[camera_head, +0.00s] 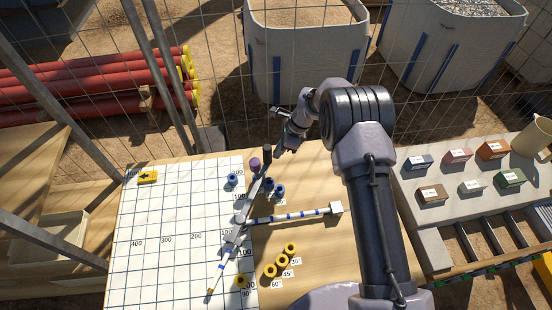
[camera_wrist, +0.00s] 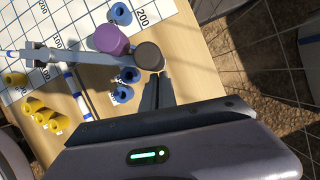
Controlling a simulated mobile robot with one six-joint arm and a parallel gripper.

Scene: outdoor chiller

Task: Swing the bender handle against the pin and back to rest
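The bender handle (camera_head: 257,181) is a grey bar running from the pivot at the board's edge to an upright black knob (camera_head: 267,152). In the wrist view the handle (camera_wrist: 75,56) ends at the black knob (camera_wrist: 149,56). A purple pin (camera_head: 254,164) stands close beside the bar near the knob; it also shows in the wrist view (camera_wrist: 109,38). I cannot tell whether bar and pin touch. My gripper (camera_head: 291,150) is to the right of the knob. Its dark fingers (camera_wrist: 157,92) look closed together with nothing between them, just short of the knob.
A blue-striped tube (camera_head: 290,215) extends right to a white block (camera_head: 335,208). Several blue pegs (camera_head: 280,190) and yellow pegs (camera_head: 269,271) stand around the bender. A gridded white board (camera_head: 170,230) covers the left of the table. A wire fence rises behind.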

